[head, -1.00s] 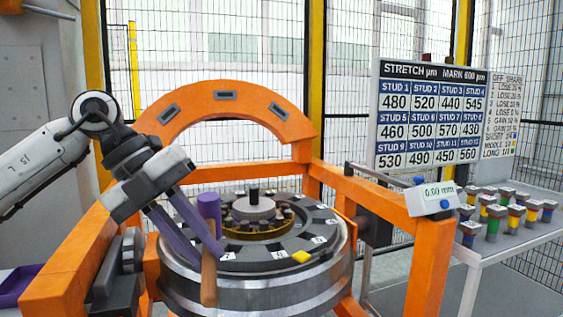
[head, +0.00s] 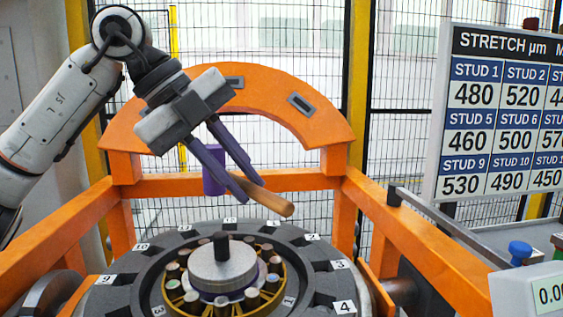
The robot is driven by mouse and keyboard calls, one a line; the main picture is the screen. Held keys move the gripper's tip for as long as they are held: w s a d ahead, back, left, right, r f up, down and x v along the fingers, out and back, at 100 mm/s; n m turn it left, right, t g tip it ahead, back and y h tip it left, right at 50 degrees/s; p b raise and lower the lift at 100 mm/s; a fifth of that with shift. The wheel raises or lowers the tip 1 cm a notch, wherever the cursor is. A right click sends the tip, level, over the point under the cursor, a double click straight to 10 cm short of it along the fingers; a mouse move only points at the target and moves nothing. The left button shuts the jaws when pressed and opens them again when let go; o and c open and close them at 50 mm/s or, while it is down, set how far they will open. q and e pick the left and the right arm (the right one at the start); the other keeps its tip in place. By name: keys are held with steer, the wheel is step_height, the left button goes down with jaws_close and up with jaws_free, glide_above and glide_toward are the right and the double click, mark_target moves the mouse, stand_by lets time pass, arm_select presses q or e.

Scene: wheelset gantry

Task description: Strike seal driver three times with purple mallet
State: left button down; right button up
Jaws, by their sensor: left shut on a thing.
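My left gripper (head: 240,194) is shut on the wooden handle of the purple mallet (head: 213,175). The mallet's purple head shows behind and between the fingers, and its handle (head: 268,199) points right and slightly down. It is raised in the air, apart from the wheelset below. The seal driver appears to be the grey disc with a dark upright knob (head: 222,246), at the centre of the round wheelset (head: 185,238). The mallet is above the driver in the picture. My right gripper is not in view.
Several studs stand around the driver in a yellow ring (head: 190,297). Numbered labels mark the grey rim. An orange gantry frame (head: 140,148) surrounds the wheelset, with its arch behind. A stretch board (head: 500,115) and a gauge box (head: 540,290) stand at right.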

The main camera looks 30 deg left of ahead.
arm_select(q)
steer(key=shift+w, duration=0.5)
steer(key=shift+s+r, duration=0.15)
steer(key=shift+s, duration=0.25)
steer(key=shift+s+d+t, duration=0.1)
steer(key=shift+d+t, duration=0.05)
steer(key=shift+t, duration=0.15)
steer(key=shift+f+b, duration=2.3)
steer(key=shift+f, duration=0.6)
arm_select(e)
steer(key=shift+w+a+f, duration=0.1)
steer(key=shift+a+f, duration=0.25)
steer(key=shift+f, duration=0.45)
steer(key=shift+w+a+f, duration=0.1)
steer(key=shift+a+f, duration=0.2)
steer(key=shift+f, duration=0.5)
